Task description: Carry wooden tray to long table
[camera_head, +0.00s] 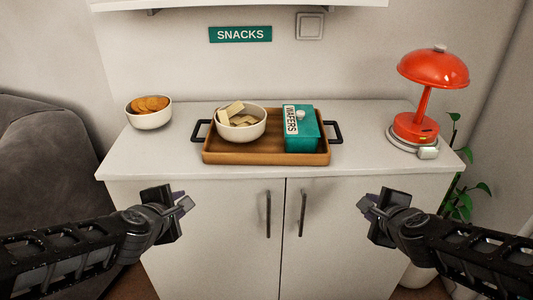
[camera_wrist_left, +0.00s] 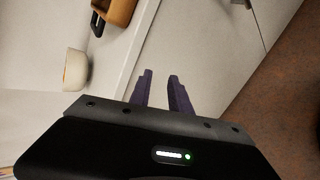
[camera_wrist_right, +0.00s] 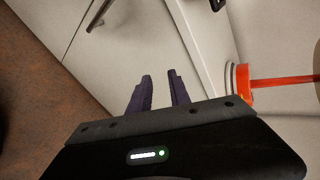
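The wooden tray (camera_head: 240,158) rests on top of the white cabinet, with a black handle at each end. It holds a cream bowl (camera_head: 250,132) of pale wafers and a teal WAFERS box (camera_head: 301,139) with a small pale knob-like piece on it. A corner of the tray shows in the left wrist view (camera_wrist_left: 119,12). My left gripper (camera_head: 184,202) is open and empty, in front of the cabinet, lower than the tray and to its left. My right gripper (camera_head: 364,203) is open and empty, lower than the tray and to its right. No long table is in view.
On the cabinet top (camera_head: 180,165), a bowl of orange snacks (camera_head: 149,119) stands left of the tray and a red lamp (camera_head: 424,95) stands right. A dark sofa (camera_head: 40,150) is at left, a plant (camera_head: 466,200) at right. A white shelf (camera_head: 240,4) hangs above.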

